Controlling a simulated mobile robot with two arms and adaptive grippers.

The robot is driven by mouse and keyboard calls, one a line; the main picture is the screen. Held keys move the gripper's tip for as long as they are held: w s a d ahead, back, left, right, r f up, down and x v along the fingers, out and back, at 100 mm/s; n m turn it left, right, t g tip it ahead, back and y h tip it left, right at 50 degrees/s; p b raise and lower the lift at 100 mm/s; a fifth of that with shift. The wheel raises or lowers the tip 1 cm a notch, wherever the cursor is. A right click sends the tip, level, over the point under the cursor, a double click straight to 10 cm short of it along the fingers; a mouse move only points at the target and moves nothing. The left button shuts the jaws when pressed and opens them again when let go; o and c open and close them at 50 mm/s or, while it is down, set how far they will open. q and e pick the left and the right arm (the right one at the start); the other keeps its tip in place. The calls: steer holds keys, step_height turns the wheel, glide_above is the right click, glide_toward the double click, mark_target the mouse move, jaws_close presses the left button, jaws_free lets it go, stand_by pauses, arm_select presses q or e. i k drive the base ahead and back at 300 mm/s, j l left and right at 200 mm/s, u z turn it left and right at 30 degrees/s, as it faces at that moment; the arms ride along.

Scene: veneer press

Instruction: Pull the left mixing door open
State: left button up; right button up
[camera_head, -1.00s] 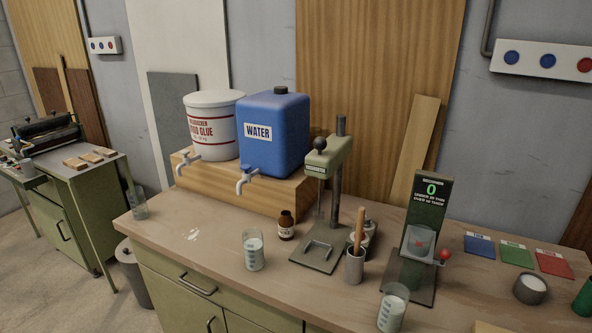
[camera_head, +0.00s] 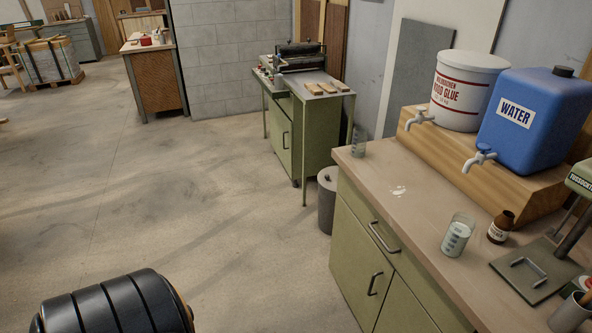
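The mixing bench is a green cabinet with a wooden top, at the right of the head view. Its left mixing door (camera_head: 347,262) is a green panel below the drawer front and looks shut. Another bar handle (camera_head: 384,238) is on the drawer above. The second door (camera_head: 404,306) beside it is partly cut off by the frame. Neither gripper shows; only a black ribbed part, apparently of my own arm, is at the bottom left.
A grey bin (camera_head: 327,200) stands on the floor by the bench's left end. A green roller machine cabinet (camera_head: 322,138) is behind it. The floor left of the bench is clear.

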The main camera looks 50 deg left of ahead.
mark_target(364, 275)
steer(key=u, duration=1)
